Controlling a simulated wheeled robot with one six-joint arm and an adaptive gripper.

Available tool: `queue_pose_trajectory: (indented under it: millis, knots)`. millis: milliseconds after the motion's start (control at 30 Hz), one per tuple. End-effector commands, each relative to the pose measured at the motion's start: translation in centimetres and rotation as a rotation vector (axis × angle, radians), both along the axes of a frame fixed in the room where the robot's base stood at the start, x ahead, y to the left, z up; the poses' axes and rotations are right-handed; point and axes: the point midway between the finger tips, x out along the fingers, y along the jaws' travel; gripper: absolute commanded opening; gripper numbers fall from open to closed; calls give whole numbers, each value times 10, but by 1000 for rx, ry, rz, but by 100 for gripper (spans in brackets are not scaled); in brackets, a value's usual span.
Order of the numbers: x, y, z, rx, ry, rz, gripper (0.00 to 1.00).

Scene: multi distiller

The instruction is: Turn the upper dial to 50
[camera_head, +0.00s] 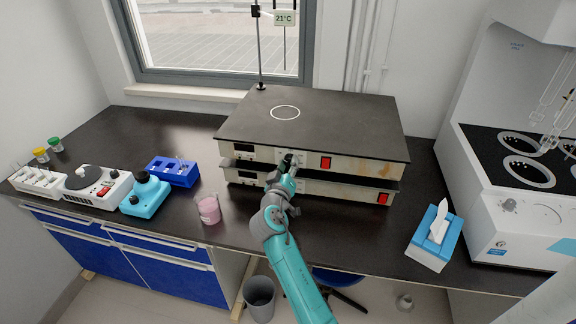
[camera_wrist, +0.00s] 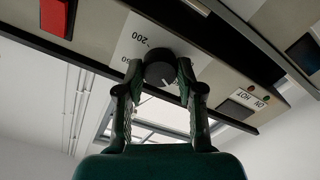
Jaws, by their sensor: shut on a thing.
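Two hotplate units are stacked on the bench, and the upper unit (camera_head: 250,152) has a dark top plate with a white ring. The upper dial (camera_wrist: 160,69) is a round black knob with a small white mark, on a pale scale plate. On the scale I read 200; another number is partly hidden by a finger. My gripper (camera_wrist: 159,82) has its two fingers on opposite sides of the dial and is shut on it. In the head view my gripper (camera_head: 287,168) reaches the front of the upper unit, where arm and fingers mostly hide the dial.
Red switches sit right of the dial on the upper (camera_head: 326,163) and lower (camera_head: 383,198) units. A beaker of pink liquid (camera_head: 208,209) stands left of my arm, beside a blue block (camera_head: 174,171). A tissue box (camera_head: 430,237) is at right. A stand rod (camera_head: 259,50) rises behind.

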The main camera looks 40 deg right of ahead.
Motion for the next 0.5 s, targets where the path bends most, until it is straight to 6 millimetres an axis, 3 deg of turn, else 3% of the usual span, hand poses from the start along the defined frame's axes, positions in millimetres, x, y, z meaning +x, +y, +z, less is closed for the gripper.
queue_pose_trajectory:
  millis: [500]
  knots:
    - [0, 0, -1, 20, -22, 0, 2]
